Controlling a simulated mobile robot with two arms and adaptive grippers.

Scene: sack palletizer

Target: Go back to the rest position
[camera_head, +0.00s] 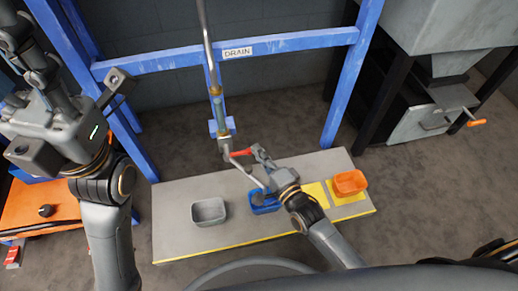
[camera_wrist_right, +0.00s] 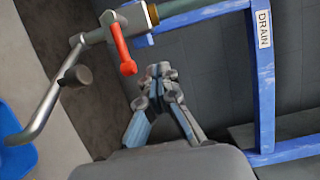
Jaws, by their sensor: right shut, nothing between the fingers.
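My right gripper (camera_head: 262,152) is shut and empty above the table, close beside the red handle (camera_head: 241,153) of a drain valve. In the right wrist view its fingertips (camera_wrist_right: 158,72) are together, and the red handle (camera_wrist_right: 123,48) is apart from them, to their upper left. My left gripper (camera_head: 50,118) is raised at the upper left, away from the table. Its fingers are partly cut off by the picture's edge, so I cannot tell how they stand.
A grey bin (camera_head: 208,211), a blue bin (camera_head: 264,203) and an orange bin (camera_head: 350,183) stand on the grey table (camera_head: 176,228). The pipe (camera_head: 207,45) and spout (camera_wrist_right: 50,105) are close to my right gripper. A blue frame (camera_head: 150,65) stands behind.

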